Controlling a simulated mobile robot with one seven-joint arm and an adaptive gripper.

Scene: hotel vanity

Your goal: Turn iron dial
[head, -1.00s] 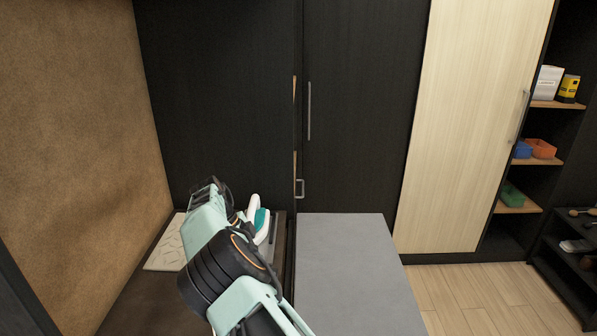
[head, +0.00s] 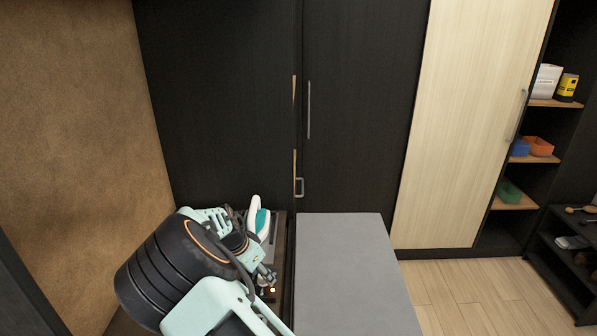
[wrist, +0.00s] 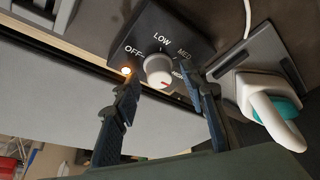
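The iron dial (wrist: 158,70) is a round white knob on a black panel (wrist: 149,29) marked OFF, LOW, MED and HIGH. A red mark shows on the knob's lower side, nearer HIGH than OFF. In the head view my gripper (head: 268,277) is small beside the panel. The white and teal iron (wrist: 270,100) rests on its stand, also in the head view (head: 256,219).
A grey board (head: 350,270) lies just right of the dial's counter. A dark cabinet wall (head: 225,100) stands behind, and a tan wall (head: 75,130) on the left. A white cord (wrist: 247,18) runs near the iron. My arm hides much of the counter.

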